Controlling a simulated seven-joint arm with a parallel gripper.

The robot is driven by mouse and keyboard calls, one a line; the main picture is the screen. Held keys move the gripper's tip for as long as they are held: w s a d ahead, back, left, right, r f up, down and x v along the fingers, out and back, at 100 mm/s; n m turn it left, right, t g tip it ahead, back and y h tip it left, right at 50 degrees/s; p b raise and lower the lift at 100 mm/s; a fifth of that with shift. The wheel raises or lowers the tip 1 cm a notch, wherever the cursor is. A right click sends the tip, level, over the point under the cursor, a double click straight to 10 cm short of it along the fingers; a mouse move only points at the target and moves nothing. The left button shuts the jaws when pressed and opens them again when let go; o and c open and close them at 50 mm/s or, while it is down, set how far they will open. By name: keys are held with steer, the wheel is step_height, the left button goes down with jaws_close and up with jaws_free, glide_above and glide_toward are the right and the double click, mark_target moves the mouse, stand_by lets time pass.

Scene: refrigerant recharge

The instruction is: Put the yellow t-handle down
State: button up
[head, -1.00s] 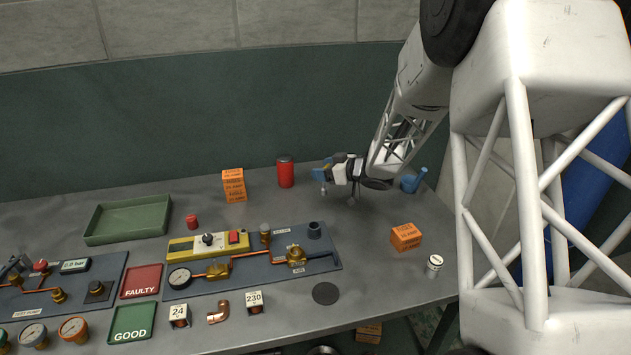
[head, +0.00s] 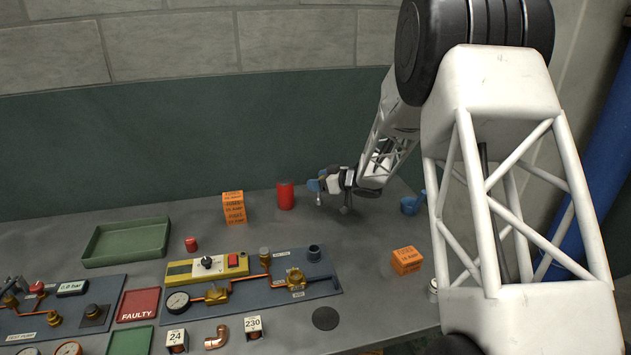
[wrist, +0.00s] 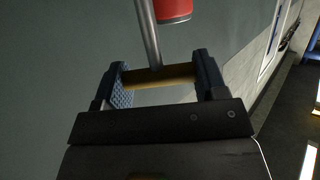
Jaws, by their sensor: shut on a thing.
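My gripper (head: 318,186) is at the back of the workbench, just right of the red can (head: 285,195). In the wrist view, my gripper's two blue fingers (wrist: 158,72) are shut on the yellow bar of the t-handle (wrist: 165,77). The t-handle's grey metal shaft (wrist: 148,35) runs away from the bar, past the red can (wrist: 174,9). In the head view a thin metal shaft (head: 319,199) hangs below the fingers, and the yellow bar is hard to make out. I cannot tell whether the shaft touches the bench.
Orange fuse boxes (head: 233,208) stand left of the can. A single orange box (head: 406,261) and a blue vessel (head: 410,205) are to the right. The pipe panel (head: 330,284) is in front, the green tray (head: 127,256) at left. The bench between my gripper and the panel looks clear.

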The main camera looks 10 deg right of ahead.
steer(key=w, duration=0.7)
steer(key=shift+w+d+f, duration=0.3)
steer(key=shift+f, duration=0.05)
steer(key=shift+f, duration=1.75)
steer(key=shift+f, duration=0.1)
steer(key=o, duration=1)
steer(key=shift+c, duration=0.2)
steer(key=v, duration=1.2)
steer(key=shift+r, duration=0.3)
